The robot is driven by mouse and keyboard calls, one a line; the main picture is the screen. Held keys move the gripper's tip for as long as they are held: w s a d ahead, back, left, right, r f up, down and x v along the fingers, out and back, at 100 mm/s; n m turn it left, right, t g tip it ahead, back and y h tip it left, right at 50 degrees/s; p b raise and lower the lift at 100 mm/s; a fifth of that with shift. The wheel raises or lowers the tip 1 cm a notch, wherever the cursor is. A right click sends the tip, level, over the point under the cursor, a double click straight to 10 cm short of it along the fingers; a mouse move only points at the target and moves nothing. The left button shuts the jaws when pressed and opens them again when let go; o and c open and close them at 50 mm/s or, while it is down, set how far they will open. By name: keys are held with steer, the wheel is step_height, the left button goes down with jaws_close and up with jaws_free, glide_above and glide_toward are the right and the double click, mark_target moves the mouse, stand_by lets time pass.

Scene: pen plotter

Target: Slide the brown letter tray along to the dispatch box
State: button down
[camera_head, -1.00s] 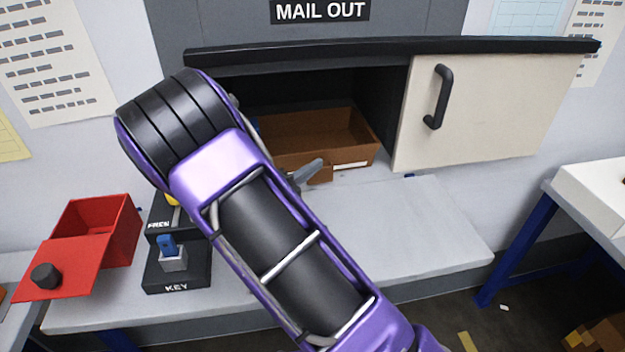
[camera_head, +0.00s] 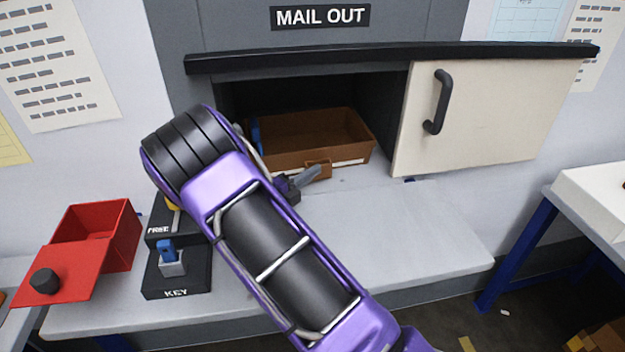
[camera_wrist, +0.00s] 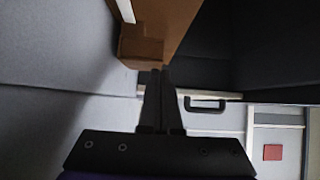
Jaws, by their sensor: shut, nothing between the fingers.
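The brown letter tray (camera_head: 345,129) sits inside the open compartment under the MAIL OUT sign. A small brown block or tab (camera_head: 319,167) sticks out at its front. My gripper (camera_head: 316,172) is at the front of the tray, its fingers shut and empty, close to that tab. In the wrist view the shut fingertips (camera_wrist: 160,72) lie just by the tray's corner block (camera_wrist: 141,48); I cannot tell whether they touch. My arm hides the tray's front left part. Nothing is labelled dispatch box; the MAIL OUT compartment (camera_head: 378,95) is the only housing around the tray.
The cream door (camera_head: 484,115) with a black handle stands at the compartment's right. A blue item (camera_head: 257,134) is at the tray's left. A red box (camera_head: 97,233) and black KEY holder (camera_head: 178,272) stand on the left of the grey bench (camera_head: 400,225), whose right side is clear.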

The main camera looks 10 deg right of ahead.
mark_target(306, 167)
steer(key=w, duration=0.4)
steer(key=shift+w+d, duration=0.1)
steer(key=shift+d, duration=0.2)
steer(key=shift+s+r+p, duration=0.15)
steer(key=shift+s+p, duration=0.2)
steer(key=shift+p, duration=0.25)
step_height(306, 167, up, 10)
steer(key=w+d, duration=0.2)
steer(key=w, duration=1.8)
steer(key=shift+w+d, duration=0.15)
steer(key=shift+d, duration=0.2)
